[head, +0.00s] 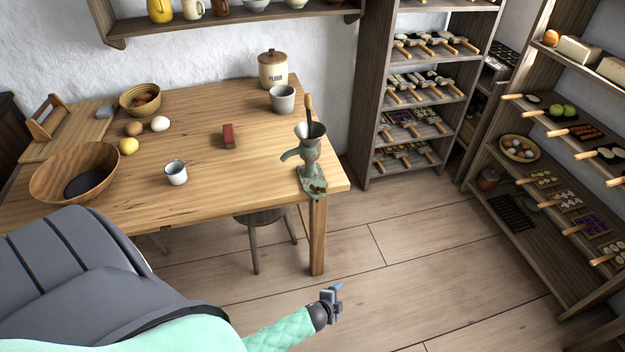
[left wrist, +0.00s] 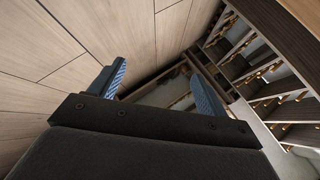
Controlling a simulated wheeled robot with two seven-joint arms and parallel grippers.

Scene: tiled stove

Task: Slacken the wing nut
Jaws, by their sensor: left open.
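A green hand-cranked grinder (head: 309,158) stands at the right front corner of the wooden table. A wooden-handled part (head: 309,112) rises from its top. A small dark yellowish piece (head: 318,188) at its base, by the table edge, may be the wing nut; it is too small to tell. My left gripper (head: 336,291) is out over the floor, below and apart from the grinder and table. The left wrist view shows its blue-padded fingers (left wrist: 160,88) spread, with nothing between them. The grinder does not show there. My right gripper is not in view.
The table (head: 215,115) holds a flour canister (head: 273,69), a grey pot (head: 282,99), a white mug (head: 176,172), a red block (head: 228,135) and a wooden bowl (head: 75,172). A stool (head: 262,218) is under it. Shelves (head: 375,90) stand behind. Floor right of the table is clear.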

